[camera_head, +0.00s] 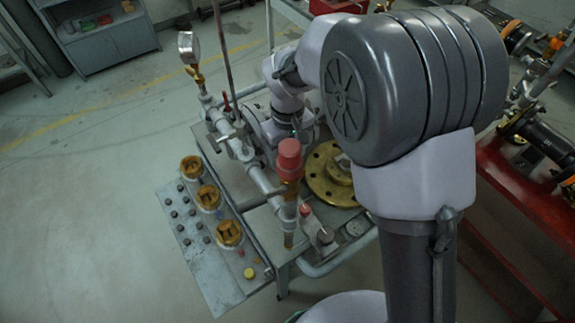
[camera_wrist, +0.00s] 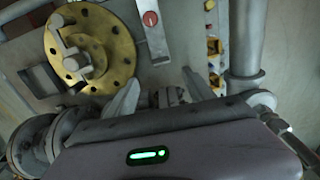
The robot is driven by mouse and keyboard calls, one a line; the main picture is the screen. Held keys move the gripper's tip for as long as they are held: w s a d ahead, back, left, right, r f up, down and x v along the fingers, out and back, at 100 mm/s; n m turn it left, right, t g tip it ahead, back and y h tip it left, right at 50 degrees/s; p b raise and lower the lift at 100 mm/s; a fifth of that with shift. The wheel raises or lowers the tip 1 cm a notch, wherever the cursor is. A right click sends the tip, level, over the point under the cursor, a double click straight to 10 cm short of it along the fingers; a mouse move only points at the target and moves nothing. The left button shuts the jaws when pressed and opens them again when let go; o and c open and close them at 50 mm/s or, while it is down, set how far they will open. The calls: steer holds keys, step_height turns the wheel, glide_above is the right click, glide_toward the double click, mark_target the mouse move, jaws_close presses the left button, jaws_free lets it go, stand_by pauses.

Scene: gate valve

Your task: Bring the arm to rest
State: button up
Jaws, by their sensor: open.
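My gripper (camera_wrist: 160,80) shows in the wrist view with its two fingers apart and nothing visibly held between them. It is over the bench, close to grey pipework. A round brass flange (camera_wrist: 118,42) with bolt holes and a square-ended stem lies beyond the left finger, apart from it. The same flange (camera_head: 322,186) shows in the head view, partly covered by my arm. My arm bends over the bench in the head view, and I cannot make out the fingers there.
A pipe with a pressure gauge (camera_head: 189,47) and a red-capped fitting (camera_head: 290,160) stand close to my arm. A panel with several brass fittings (camera_head: 229,233) is at the bench's left. A red rack (camera_head: 515,200) stands at right. The floor at left is clear.

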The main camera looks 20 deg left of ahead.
steer(key=shift+r+p, duration=0.3)
steer(key=shift+r, duration=1.6)
